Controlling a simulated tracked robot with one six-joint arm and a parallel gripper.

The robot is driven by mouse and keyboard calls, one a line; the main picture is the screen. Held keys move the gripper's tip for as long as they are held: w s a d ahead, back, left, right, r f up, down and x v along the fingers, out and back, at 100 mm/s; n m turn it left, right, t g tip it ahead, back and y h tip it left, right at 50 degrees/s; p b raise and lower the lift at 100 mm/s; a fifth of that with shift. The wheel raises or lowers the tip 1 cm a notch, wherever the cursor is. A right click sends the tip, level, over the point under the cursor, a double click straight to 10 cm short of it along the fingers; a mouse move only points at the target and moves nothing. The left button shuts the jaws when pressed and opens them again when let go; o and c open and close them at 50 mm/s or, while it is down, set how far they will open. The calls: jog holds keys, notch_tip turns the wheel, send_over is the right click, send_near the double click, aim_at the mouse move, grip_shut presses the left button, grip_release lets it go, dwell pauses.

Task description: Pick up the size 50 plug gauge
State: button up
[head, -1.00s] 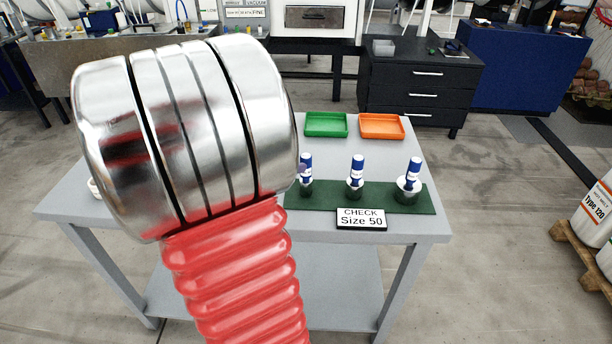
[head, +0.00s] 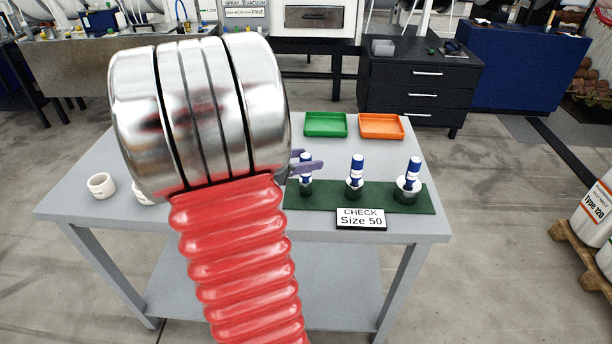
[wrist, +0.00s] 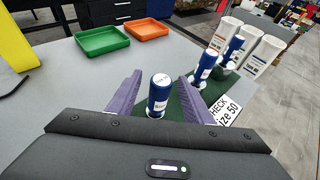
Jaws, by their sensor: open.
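Three plug gauges with blue handles and metal ends stand upright in a row: left (head: 306,168), middle (head: 356,172) and right (head: 411,174). Their size marks are too small to read. A sign (head: 361,219) before them reads "CHECK Size 50". My gripper (head: 311,162) is open, its purple fingers at the left gauge's handle. In the wrist view the nearest gauge (wrist: 160,94) stands between the fingers, with a gap on each side. The other two gauges (wrist: 206,66) (wrist: 233,46) stand beyond the right finger.
The gauges stand on a dark green mat (head: 328,203) on a grey table (head: 255,226). A green tray (head: 325,125) and an orange tray (head: 381,127) lie behind. White rings (head: 101,186) sit at the table's left, partly hidden by my arm.

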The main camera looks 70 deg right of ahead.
jog(key=x, duration=0.4)
jog(key=shift+d, duration=0.1)
jog(key=shift+c, duration=0.7)
grip_shut()
